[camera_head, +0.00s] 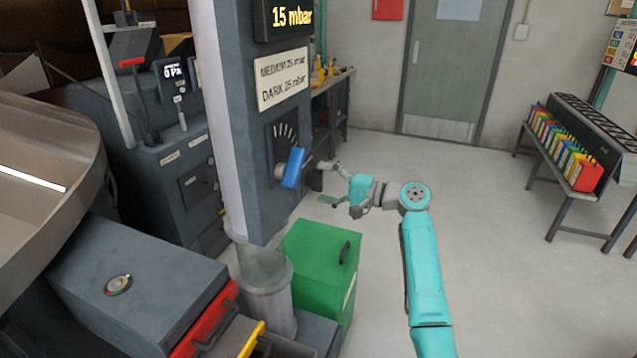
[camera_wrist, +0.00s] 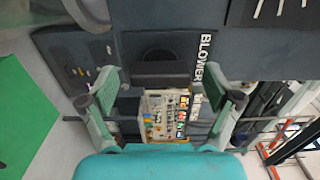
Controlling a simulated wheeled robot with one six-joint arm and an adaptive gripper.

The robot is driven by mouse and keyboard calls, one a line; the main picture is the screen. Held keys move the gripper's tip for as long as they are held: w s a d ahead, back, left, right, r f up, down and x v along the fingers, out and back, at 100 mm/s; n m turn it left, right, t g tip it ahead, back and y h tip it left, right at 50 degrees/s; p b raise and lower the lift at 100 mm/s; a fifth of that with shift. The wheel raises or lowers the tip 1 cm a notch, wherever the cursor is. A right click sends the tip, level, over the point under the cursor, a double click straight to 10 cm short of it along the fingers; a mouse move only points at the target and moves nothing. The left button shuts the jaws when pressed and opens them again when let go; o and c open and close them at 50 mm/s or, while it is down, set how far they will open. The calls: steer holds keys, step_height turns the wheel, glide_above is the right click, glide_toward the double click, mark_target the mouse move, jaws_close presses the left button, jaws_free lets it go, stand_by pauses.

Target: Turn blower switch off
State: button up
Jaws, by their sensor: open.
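The blower switch shows in the wrist view as a dark bar-shaped handle (camera_wrist: 165,75) on a dark panel, beside a white BLOWER label (camera_wrist: 206,60). In the head view a small dark block (camera_head: 309,178), seemingly this switch, sticks out from the right side of the grey column (camera_head: 246,150). My gripper (camera_head: 328,184) is open just right of the column, its fingers pointing toward it. In the wrist view my gripper (camera_wrist: 163,102) has one finger on each side of the handle, with nothing held. I cannot tell whether either finger touches the handle.
A blue lever (camera_head: 293,167) on a dial sits on the column's front, close to my gripper. A display (camera_head: 290,16) above reads 15 mbar. A green box (camera_head: 318,262) stands below. A rack of coloured items (camera_head: 563,150) stands right; the floor between is clear.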

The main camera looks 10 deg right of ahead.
steer(key=v, duration=1)
steer(key=shift+s+d, duration=0.1)
